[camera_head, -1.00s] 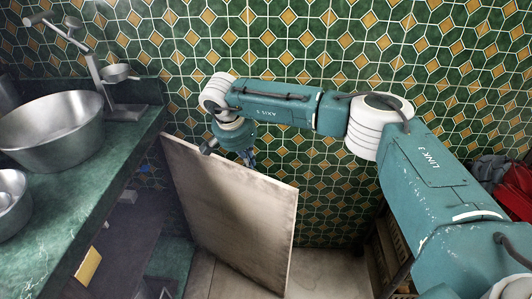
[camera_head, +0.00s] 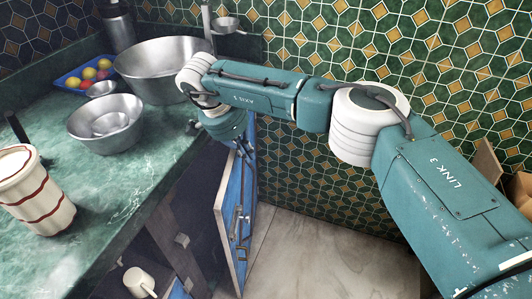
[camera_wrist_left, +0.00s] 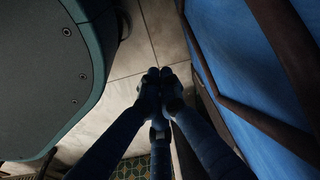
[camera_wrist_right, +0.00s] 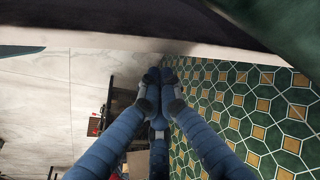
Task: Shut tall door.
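The tall door (camera_head: 236,205) stands ajar beside the counter front in the head view. Its blue outer face with dark handles is turned right, and its pale edge faces me. My right gripper (camera_head: 244,150) is at the upper part of the door; I cannot tell whether it touches. Its fingertips meet with nothing between them in the right wrist view (camera_wrist_right: 159,76). My left gripper (camera_wrist_left: 159,76) is outside the head view; its fingertips also meet, empty. A blue panel with dark bars (camera_wrist_left: 255,75) is to its right in the left wrist view.
The floor (camera_head: 310,250) right of the door is clear.

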